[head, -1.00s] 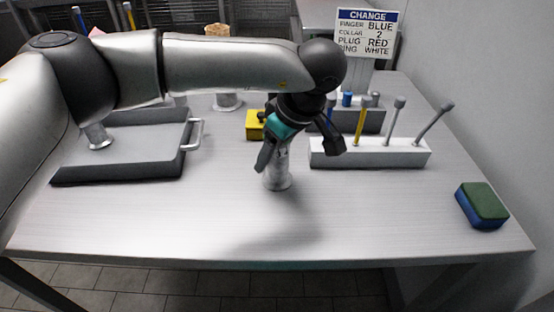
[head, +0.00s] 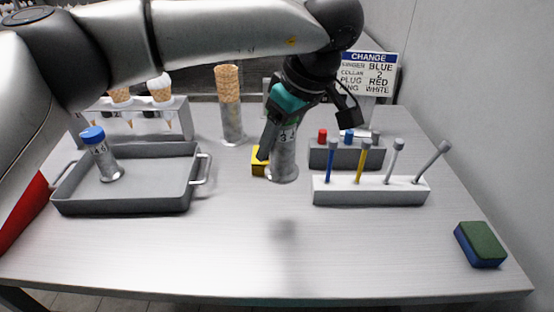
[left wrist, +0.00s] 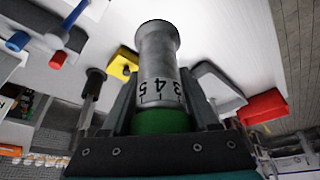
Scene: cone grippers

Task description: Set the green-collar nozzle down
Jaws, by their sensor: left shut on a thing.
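The green-collar nozzle (head: 284,164) is a silver cylinder with dark digits and a flared end. My left gripper (head: 296,128) is shut on it. In the head view the nozzle hangs upright with its flared end down. A separate shadow on the table (head: 340,255) in front suggests it is above the surface. In the left wrist view the nozzle (left wrist: 158,65) sits between both fingers, its green collar (left wrist: 160,121) near the gripper's palm and digits 3, 4 and 5 showing. My right gripper is not in view.
A grey tray (head: 125,205) at left holds a blue-topped nozzle (head: 100,158). A yellow block (head: 258,168) is close behind the held nozzle. A white peg rack (head: 370,196) stands at right, with a grey plug block (head: 345,155) behind. A sponge (head: 480,245) lies front right. The front middle is clear.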

